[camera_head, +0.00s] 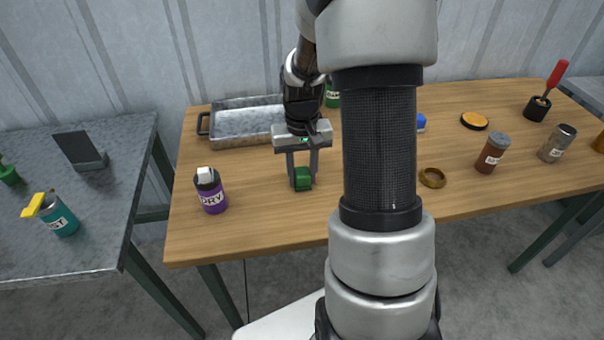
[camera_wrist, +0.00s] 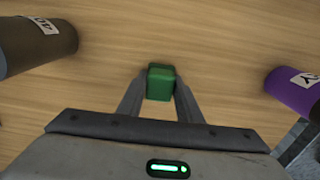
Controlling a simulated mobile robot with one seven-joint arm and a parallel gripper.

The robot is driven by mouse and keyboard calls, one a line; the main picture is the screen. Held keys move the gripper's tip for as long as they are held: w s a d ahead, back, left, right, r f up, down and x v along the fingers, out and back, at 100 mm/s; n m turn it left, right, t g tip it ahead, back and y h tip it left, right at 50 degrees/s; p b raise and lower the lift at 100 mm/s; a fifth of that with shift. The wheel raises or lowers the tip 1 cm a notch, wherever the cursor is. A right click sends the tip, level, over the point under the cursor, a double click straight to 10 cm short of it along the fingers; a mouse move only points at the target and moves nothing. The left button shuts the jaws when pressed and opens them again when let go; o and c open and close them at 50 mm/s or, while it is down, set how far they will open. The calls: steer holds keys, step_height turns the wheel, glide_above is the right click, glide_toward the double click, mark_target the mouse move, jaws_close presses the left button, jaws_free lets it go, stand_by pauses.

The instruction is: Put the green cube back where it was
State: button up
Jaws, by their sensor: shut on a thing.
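The green cube (camera_head: 302,179) is between the fingers of my gripper (camera_head: 302,174), over the wooden table (camera_head: 260,220) left of its middle. In the wrist view the green cube (camera_wrist: 161,82) sits between the two fingertips of my gripper (camera_wrist: 160,90), which is shut on it. I cannot tell whether the cube touches the table or is held just above it. My arm hides part of the table's middle.
A purple canister (camera_head: 210,191) stands left of the cube. A metal tray (camera_head: 240,125) lies behind it. A brown ring (camera_head: 432,178), a brown jar (camera_head: 492,153) and an orange-topped disc (camera_head: 474,121) are to the right. The table front near the cube is clear.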

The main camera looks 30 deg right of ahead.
mark_target(302, 171)
steer(key=shift+f, duration=0.15)
steer(key=o, duration=1.1)
step_height(302, 171, up, 12)
steer(key=p, duration=0.2)
steer(key=shift+r, duration=0.2)
